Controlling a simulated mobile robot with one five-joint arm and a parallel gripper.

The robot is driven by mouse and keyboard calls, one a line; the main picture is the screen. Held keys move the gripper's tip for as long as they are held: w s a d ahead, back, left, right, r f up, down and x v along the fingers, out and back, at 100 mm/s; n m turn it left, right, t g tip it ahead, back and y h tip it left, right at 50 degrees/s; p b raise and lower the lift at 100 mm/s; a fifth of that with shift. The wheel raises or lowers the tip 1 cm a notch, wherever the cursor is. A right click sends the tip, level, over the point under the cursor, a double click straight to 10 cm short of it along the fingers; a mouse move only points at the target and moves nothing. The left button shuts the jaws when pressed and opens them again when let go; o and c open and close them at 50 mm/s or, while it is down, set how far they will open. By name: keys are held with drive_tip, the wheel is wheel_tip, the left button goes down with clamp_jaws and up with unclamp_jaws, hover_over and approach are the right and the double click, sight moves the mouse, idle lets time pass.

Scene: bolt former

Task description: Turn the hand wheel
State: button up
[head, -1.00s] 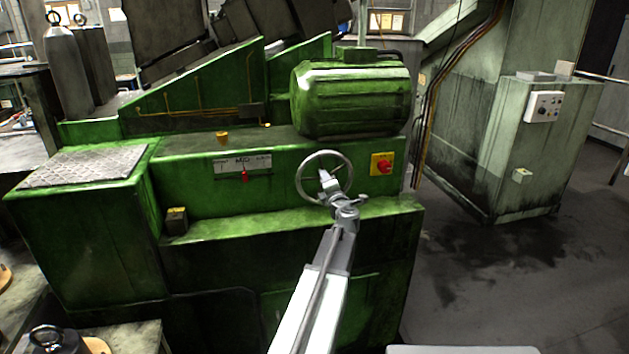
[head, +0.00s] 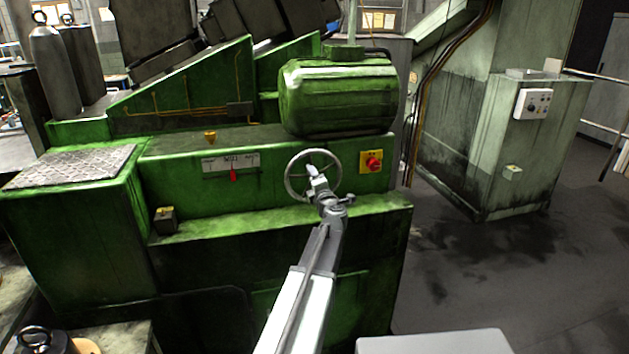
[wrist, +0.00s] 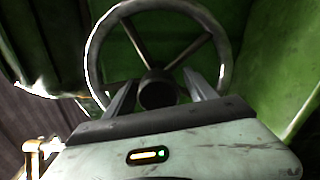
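The hand wheel (head: 287,184) is a grey spoked ring on the front of the green machine. In the wrist view the hand wheel (wrist: 94,52) fills the upper middle, with its dark hub (wrist: 157,92) at the lower centre. My gripper (head: 312,172) is in front of the wheel's middle in the head view. In the wrist view my gripper (wrist: 160,84) is open, with one finger on each side of the hub. I cannot tell whether the fingers touch the hub or spokes. The wheel's lower part is hidden by my gripper.
A red switch on a yellow plate (head: 371,161) sits right of the wheel. A scale with a red pointer (head: 233,174) is to its left. A green motor (head: 340,97) stands above. A ledge (head: 240,222) runs below the wheel.

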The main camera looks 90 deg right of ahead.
drive_tip(key=v, duration=0.7)
drive_tip(key=shift+a, duration=0.4)
drive_tip(key=shift+s, duration=0.15)
